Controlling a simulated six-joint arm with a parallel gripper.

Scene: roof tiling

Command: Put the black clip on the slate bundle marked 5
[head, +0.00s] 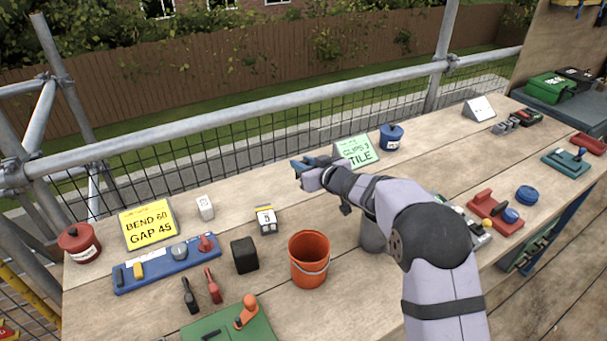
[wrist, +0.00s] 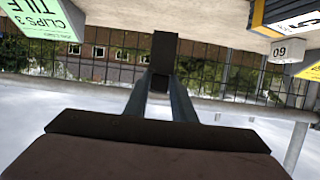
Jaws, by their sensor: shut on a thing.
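The slate bundle marked 5 (head: 266,219) stands on the bench left of centre, with a yellow and black top. It also shows at the upper right of the wrist view (wrist: 290,14), where the picture appears upside down. My gripper (head: 302,168) is above the bench, up and to the right of the bundle in the head view and apart from it. In the wrist view its fingers (wrist: 160,86) are shut on a dark piece, the black clip (wrist: 164,48), held at their tips. The clip is hard to tell from the fingers in the head view.
A green "CLIPS 3 TILE" sign (head: 356,151) stands just behind my gripper. A white block (head: 205,207), a black block (head: 244,255) and an orange bucket (head: 309,258) surround the bundle. A yellow sign (head: 149,223) and blue tray (head: 167,263) lie further left.

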